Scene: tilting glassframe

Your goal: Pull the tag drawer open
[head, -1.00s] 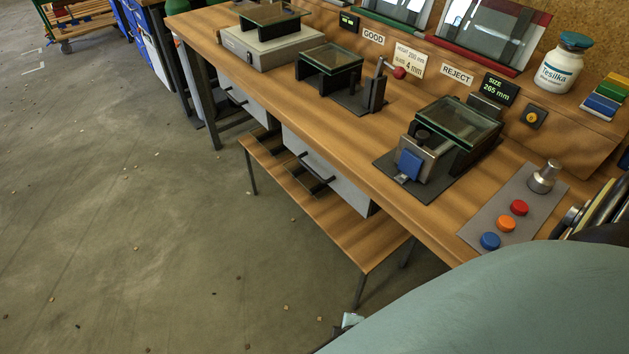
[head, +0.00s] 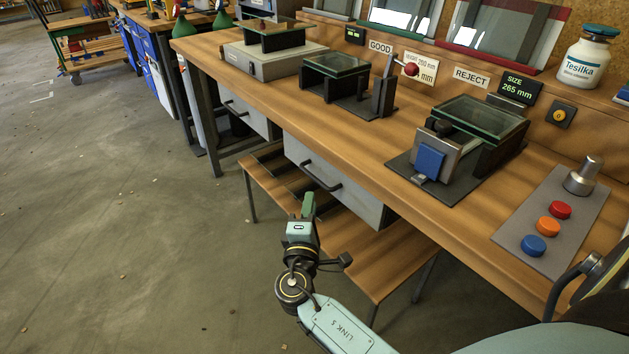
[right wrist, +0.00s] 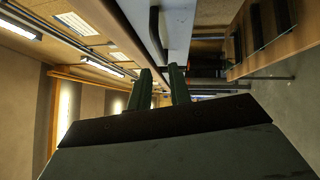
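Two grey drawers hang under the workbench; which one is the tag drawer I cannot tell. The nearer grey drawer (head: 358,199) has a dark bar handle (head: 320,176) and appears closed. In the right wrist view its grey front (right wrist: 178,22) and dark handle (right wrist: 155,24) show beyond my fingers. The farther grey drawer (head: 258,123) is to the left and also appears closed. My right gripper (head: 308,198) is in front of the nearer drawer, just below its handle in the head view, apart from it. Its green fingers (right wrist: 161,76) are parted, with nothing between them. My left gripper is not in view.
A low wooden shelf (head: 395,262) runs beneath the drawers, close to my right arm. On the workbench (head: 235,40) stand glass-topped fixtures, including one with a blue block (head: 429,161), and a button panel (head: 512,235). The floor (head: 120,230) to the left is open.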

